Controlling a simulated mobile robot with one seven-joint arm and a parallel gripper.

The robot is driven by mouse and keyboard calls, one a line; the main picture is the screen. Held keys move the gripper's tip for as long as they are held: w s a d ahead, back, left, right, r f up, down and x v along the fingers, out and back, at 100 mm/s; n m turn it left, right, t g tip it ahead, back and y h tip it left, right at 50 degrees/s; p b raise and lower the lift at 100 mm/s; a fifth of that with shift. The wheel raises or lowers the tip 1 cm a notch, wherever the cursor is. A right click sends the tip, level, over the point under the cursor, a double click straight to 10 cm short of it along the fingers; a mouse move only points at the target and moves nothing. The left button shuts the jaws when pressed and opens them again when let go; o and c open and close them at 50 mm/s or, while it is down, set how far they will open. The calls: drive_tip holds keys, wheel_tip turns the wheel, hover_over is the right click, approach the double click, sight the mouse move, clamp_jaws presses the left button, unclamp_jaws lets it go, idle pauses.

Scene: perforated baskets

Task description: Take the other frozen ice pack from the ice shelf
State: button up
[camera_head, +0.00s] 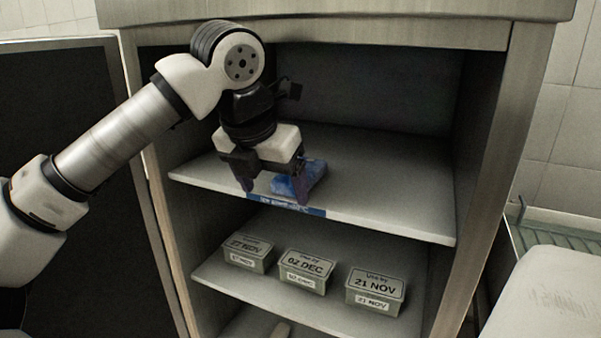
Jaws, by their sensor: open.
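One blue ice pack (311,176) lies on the upper shelf (395,197) of the open cabinet, near the shelf's front edge. A blue label strip (286,205) runs along that edge below it. My gripper (273,192) reaches into the cabinet from the left and points down. Its fingers are open, and the right finger overlaps the ice pack in the picture. Part of the pack is hidden behind that finger. I cannot tell whether the fingers touch the pack. No second pack shows on this shelf.
Several date-marked boxes stand on the shelf below, including a 02 DEC box (307,270) and a 21 NOV box (375,291). The cabinet's right wall (480,150) and the dark open door (60,150) bound the space. The upper shelf is clear right of the pack.

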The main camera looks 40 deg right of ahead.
sight(286, 181)
drive_tip(key=d, duration=0.2)
drive_tip(key=w+d+p, duration=0.1)
drive_tip(key=d, duration=0.1)
drive_tip(key=shift+w+f, duration=0.15)
drive_tip(key=shift+w, duration=0.05)
drive_tip(key=shift+f, duration=0.4)
drive_tip(key=c, duration=1.2)
drive_tip(key=shift+o, duration=0.2)
drive_tip(key=shift+r, duration=0.1)
